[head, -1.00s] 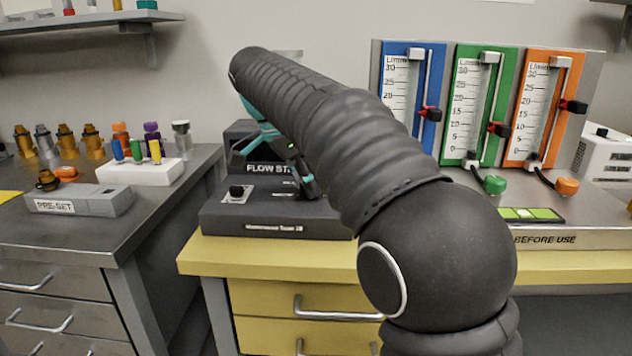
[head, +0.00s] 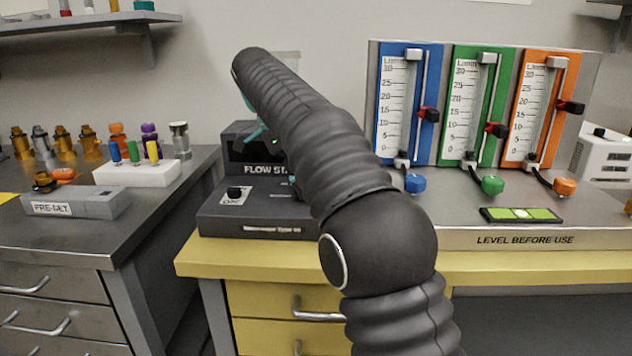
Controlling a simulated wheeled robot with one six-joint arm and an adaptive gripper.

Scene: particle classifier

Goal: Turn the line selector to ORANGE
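The black flow station (head: 222,221) stands on the yellow bench, with a "FLOW ST..." label partly covered by my arm. A small black knob (head: 235,192) on a pale plate sits at the left of its lower front. I cannot make out a line selector marked ORANGE; part of the station is hidden behind my arm. Small teal parts of my gripper (head: 257,133) show beside and behind the arm, close over the station. Its fingers are mostly hidden, so I cannot see whether it is open, or whether it touches anything.
A panel with blue, green and orange flow gauges (head: 537,110) stands at the right, with coloured knobs and a green level (head: 520,215) before it. At the left, a metal bench (head: 120,240) holds a PRE-SET block (head: 80,203), a white rack (head: 138,172) and several fittings.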

